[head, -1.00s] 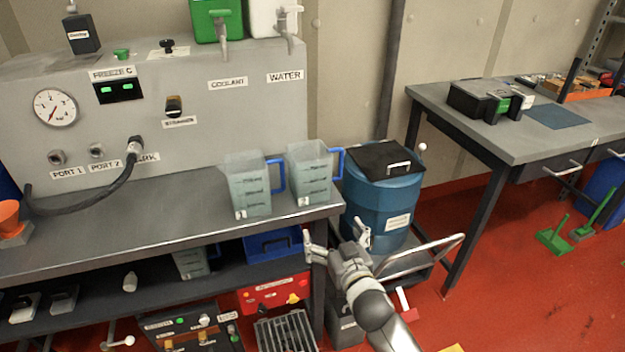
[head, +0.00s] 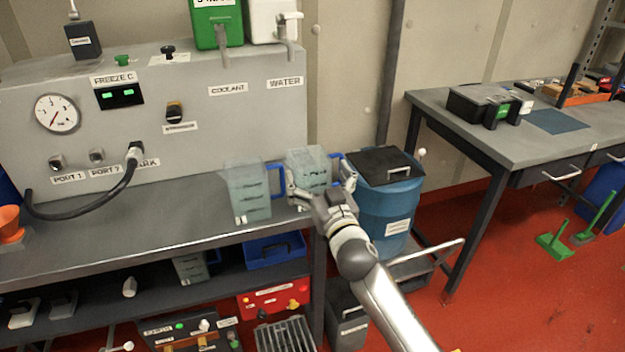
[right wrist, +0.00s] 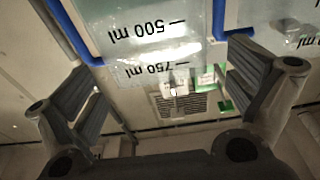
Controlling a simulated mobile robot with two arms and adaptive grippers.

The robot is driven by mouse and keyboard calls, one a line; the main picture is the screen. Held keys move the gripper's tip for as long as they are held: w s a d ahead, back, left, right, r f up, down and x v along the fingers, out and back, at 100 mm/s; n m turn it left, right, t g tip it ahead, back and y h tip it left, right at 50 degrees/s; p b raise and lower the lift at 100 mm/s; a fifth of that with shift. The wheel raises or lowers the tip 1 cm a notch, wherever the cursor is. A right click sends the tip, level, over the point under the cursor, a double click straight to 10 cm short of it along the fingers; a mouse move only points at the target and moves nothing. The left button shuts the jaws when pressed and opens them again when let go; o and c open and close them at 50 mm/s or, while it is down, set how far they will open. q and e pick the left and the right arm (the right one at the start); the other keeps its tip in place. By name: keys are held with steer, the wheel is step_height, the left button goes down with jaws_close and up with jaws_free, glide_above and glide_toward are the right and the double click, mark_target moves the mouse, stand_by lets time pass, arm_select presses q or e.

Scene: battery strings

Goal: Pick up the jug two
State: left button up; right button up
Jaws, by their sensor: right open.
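Two clear measuring jugs with blue handles stand upright on the grey bench: a left jug (head: 248,200) and a right jug (head: 307,164). I cannot read which is jug two. My right gripper (head: 320,187) is open in front of the right jug, one finger towards each side, and hides its lower part. In the right wrist view the right jug (right wrist: 150,30), with upside-down 500 and 750 ml marks, is beyond the open, empty fingers (right wrist: 165,92). The left jug (right wrist: 285,38) shows at the right edge there. My left gripper is not in view.
A blue drum (head: 385,208) with a black lid stands right of the bench. Behind the jugs is a grey panel (head: 225,125) with coolant and water taps. A blue bin (head: 272,250) is on the shelf below. The bench left of the jugs is largely clear.

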steer(key=x, duration=0.4)
steer(key=shift+d, duration=0.1)
steer(key=c, duration=1.8)
steer(key=shift+r, duration=0.2)
steer(key=shift+c, duration=0.3)
